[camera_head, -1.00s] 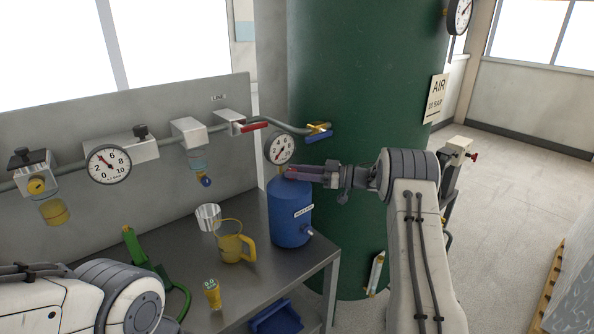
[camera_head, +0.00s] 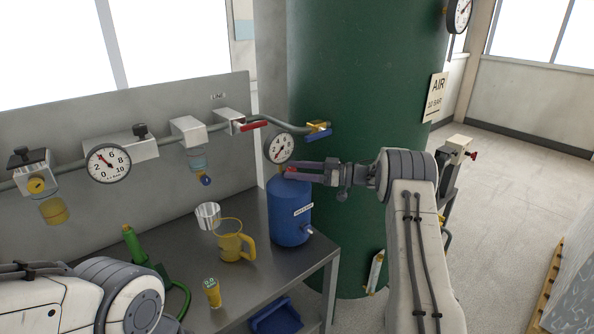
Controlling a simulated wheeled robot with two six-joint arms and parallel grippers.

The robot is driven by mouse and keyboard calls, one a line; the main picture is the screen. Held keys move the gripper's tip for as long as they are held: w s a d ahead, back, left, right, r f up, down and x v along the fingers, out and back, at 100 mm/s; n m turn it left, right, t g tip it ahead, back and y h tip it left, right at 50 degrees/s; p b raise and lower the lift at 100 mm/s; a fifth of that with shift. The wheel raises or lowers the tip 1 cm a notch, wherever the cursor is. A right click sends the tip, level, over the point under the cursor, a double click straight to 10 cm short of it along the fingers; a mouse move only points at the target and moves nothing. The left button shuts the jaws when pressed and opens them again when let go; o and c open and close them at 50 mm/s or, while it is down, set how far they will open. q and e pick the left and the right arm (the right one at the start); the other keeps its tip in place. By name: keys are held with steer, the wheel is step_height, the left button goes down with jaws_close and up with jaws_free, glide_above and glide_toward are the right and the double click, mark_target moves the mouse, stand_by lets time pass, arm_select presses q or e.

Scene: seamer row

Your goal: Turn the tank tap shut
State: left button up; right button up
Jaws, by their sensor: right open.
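A brass tap with a blue lever (camera_head: 319,134) sits at the end of the grey pipe, against the green tank (camera_head: 365,80). A blue pot (camera_head: 290,212) with a round gauge (camera_head: 280,148) stands on the bench below it, with a small red part (camera_head: 290,171) at its top. My right gripper (camera_head: 294,171) is open, pointing left, with its fingertips at that red part in the picture. Whether they touch it I cannot tell. It is below the blue lever and apart from it. My left arm shows at the lower left, but its gripper is out of view.
A red-handled valve (camera_head: 252,125), a regulator gauge (camera_head: 109,163) and filter bowls line the back panel. Open floor lies to the right.

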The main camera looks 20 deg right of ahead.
steer(key=b+v, duration=0.2)
steer(key=v, duration=0.8)
steer(key=shift+d, duration=0.25)
steer(key=shift+s+f, duration=0.1)
